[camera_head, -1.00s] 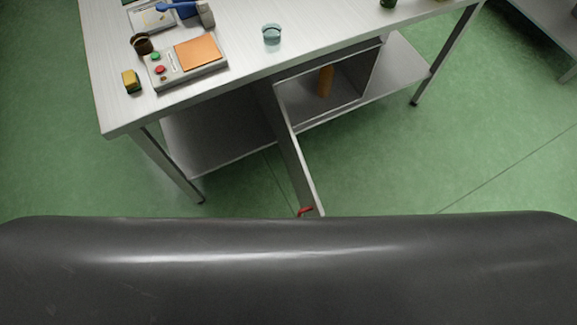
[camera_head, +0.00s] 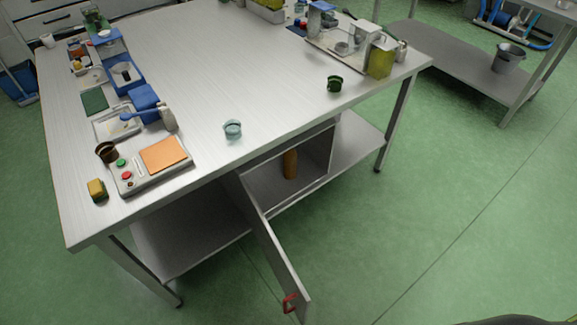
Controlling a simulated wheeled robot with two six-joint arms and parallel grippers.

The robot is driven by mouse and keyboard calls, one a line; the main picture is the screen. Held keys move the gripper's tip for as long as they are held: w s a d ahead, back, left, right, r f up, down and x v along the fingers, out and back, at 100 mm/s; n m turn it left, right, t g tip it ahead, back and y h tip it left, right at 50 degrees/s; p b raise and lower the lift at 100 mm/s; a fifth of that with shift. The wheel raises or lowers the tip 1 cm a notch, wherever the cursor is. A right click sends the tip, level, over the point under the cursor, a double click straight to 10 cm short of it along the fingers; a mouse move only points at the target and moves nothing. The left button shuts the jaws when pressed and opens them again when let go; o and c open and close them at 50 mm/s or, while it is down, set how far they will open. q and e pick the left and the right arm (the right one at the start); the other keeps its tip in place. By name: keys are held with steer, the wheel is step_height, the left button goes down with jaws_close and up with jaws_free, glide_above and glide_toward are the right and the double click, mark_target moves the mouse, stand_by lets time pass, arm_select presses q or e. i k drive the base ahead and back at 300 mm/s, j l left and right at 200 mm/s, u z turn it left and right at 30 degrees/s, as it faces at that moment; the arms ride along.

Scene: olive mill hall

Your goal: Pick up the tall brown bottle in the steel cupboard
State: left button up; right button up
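The tall brown bottle (camera_head: 290,163) stands upright inside the steel cupboard (camera_head: 326,158) under the near edge of the table. The cupboard's door (camera_head: 270,248) is swung open toward me, with a red handle (camera_head: 290,303) near its outer end. The cupboard's top is partly hidden by the tabletop. Neither of my grippers shows in the view.
The steel table (camera_head: 215,80) carries a scale with an orange plate (camera_head: 164,155), a glass cup (camera_head: 233,130), a yellow block (camera_head: 97,190) and a dark green cup (camera_head: 335,83) along its near side. The open door juts over the green floor.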

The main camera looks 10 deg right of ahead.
mark_target(290, 156)
steer(key=i+l+u, duration=0.1)
steer(key=u, duration=0.75)
steer(key=i+l+u, duration=0.1)
steer(key=l+u, duration=0.35)
steer(key=l, duration=0.25)
steer(key=l+u, duration=0.1)
steer(key=l, duration=0.9)
steer(key=k+l+u, duration=0.15)
steer(key=l, duration=0.8)
